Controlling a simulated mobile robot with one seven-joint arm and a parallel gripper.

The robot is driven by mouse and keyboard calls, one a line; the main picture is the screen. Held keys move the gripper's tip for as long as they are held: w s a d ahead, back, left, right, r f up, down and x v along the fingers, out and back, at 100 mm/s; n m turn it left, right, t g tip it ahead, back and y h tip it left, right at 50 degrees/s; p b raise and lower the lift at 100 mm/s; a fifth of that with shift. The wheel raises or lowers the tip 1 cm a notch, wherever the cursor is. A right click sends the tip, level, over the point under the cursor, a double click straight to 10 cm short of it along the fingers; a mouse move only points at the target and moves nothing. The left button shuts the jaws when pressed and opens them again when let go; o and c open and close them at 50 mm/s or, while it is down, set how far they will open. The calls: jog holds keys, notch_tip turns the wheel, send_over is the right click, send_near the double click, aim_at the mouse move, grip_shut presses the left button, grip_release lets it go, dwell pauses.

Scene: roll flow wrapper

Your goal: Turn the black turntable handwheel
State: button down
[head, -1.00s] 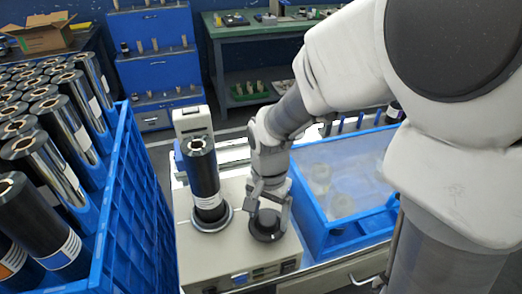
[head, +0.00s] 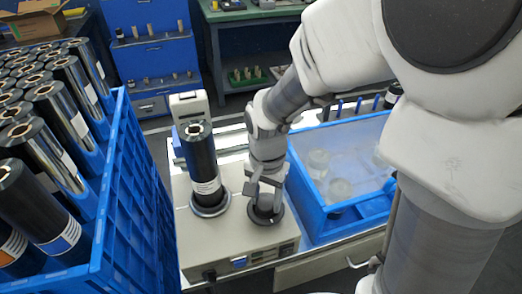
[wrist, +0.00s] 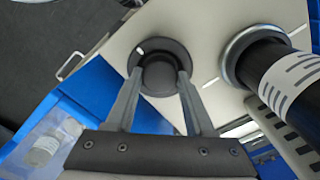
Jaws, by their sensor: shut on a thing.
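The black turntable handwheel (head: 276,217) is a round disc with a raised centre knob, on top of the beige machine (head: 225,240). In the wrist view the handwheel (wrist: 148,47) shows a short white mark near its rim. My gripper (head: 264,205) reaches down onto it from above. In the wrist view the two fingers of my gripper (wrist: 159,74) lie on opposite sides of the knob, shut on it. To the left, a dark film roll (head: 202,160) stands upright on the round metal turntable (head: 211,210).
A blue crate (head: 125,200) full of upright dark rolls stands close on the left. A blue bin (head: 330,217) with a clear cover and pale rolls sits just right of the machine. Blue shelves (head: 150,60) and a green bench (head: 250,15) stand behind.

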aim_at(266, 202)
jog(key=n+p, duration=0.1)
jog(key=n, duration=0.4)
jog(key=n+p, duration=0.1)
jog(key=n, duration=0.4)
dwell(0.6)
jog(key=shift+c, duration=1.3)
grip_release()
jog(key=shift+r, duration=0.1)
notch_tip(266, 202, up, 17)
jog(key=p, duration=0.4)
jog(key=shift+r+p, duration=0.15)
jog(key=shift+p, duration=0.15)
